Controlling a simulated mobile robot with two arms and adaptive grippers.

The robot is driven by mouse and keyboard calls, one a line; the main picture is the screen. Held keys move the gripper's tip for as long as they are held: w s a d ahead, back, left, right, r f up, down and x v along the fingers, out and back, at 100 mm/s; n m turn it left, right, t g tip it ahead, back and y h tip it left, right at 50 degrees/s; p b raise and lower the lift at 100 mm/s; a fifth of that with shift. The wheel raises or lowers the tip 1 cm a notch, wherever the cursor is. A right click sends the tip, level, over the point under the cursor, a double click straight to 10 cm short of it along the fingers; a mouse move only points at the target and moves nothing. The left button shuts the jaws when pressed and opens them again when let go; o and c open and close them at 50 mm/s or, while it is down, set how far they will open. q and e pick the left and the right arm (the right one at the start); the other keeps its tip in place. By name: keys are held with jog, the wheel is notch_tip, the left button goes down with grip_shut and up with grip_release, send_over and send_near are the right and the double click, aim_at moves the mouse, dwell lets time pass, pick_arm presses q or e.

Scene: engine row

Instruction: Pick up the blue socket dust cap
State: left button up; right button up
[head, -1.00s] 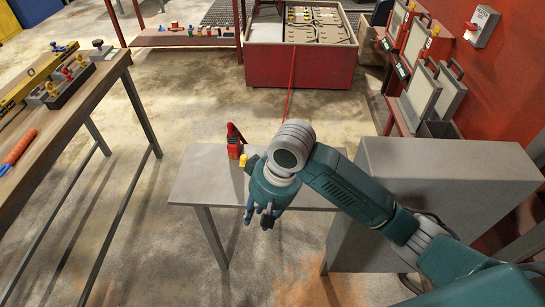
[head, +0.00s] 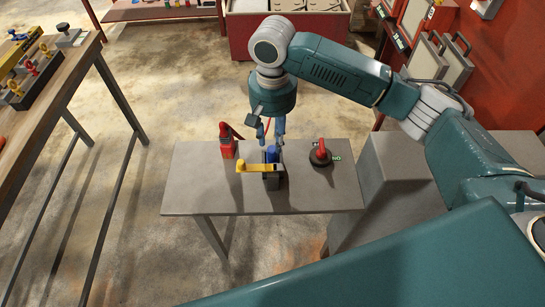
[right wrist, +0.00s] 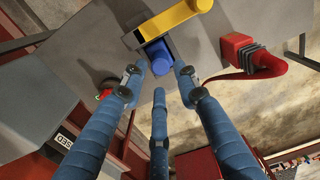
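The blue socket dust cap (head: 271,154) sits at a dark socket block (head: 272,182) with a yellow lever (head: 255,168), on a small grey table (head: 200,190). My right gripper (head: 270,137) is open and empty, pointing down just behind the cap. I see no clear contact. My left gripper is out of view.
On the same table, a red connector with a cable (head: 228,147) stands left of the block and a red-and-black knob (head: 320,153) right of it. A grey cabinet (head: 385,185) adjoins the right. The table's front left is bare.

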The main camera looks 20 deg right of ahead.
aim_at(273, 149)
jog(key=shift+w+f, duration=0.15)
jog(key=shift+f, duration=0.25)
jog(key=f+p, duration=0.1)
jog(key=f, duration=0.3)
jog(key=shift+s+f+p, duration=0.2)
jog(key=shift+p, duration=0.2)
jog(key=shift+f, duration=0.25)
jog(key=shift+w, duration=0.1)
jog(key=shift+c, duration=1)
grip_shut()
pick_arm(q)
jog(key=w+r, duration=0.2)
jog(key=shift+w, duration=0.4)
